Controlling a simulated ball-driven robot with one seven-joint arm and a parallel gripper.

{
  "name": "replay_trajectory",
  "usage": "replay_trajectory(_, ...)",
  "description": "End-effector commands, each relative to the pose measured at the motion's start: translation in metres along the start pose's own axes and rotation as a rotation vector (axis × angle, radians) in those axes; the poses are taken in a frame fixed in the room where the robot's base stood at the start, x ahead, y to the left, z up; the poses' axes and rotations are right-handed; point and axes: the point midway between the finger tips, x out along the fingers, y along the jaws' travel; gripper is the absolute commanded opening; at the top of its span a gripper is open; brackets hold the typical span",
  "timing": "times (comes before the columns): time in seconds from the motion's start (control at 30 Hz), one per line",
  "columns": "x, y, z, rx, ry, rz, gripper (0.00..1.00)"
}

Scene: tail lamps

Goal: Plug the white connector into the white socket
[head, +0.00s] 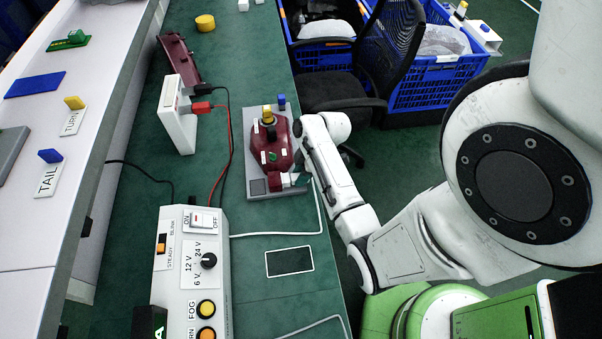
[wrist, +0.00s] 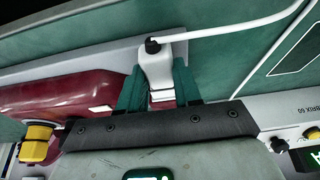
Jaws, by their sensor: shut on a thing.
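In the wrist view the white connector (wrist: 155,66) is between the two dark green fingers of my gripper (wrist: 158,84), which is shut on it. A white cable (wrist: 235,30) runs from its black-tipped end to the right. In the head view my gripper (head: 299,180) is at the lower right corner of the dark red tail lamp (head: 270,148), beside a small white piece (head: 286,180). I cannot tell whether that piece is the connector or the white socket. The lamp also shows in the wrist view (wrist: 70,99), left of the fingers. Any mating of connector and socket is hidden.
The lamp sits on a grey plate (head: 254,164) on the green bench. A white control box (head: 190,270) with switches and knobs stands at lower left. A white stand (head: 178,115) with black and red leads is further back. A black chair (head: 335,90) stands beyond the bench edge.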

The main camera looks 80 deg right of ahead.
Motion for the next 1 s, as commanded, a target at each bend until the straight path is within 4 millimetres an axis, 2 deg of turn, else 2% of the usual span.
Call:
replay_trajectory(0.17, 0.0, 0.0, -0.001, -0.002, 0.002, 0.0, 0.02)
replay_trajectory(0.2, 0.0, 0.0, -0.001, -0.002, 0.002, 0.0, 0.36)
replay_trajectory(0.5, 0.0, 0.0, -0.001, -0.001, 0.001, 0.0, 0.63)
replay_trajectory(0.8, -0.004, 0.0, 0.0, -0.001, 0.001, 0.0, 0.63)
replay_trajectory(1.0, -0.032, 0.001, 0.0, -0.001, 0.002, 0.004, 0.63)
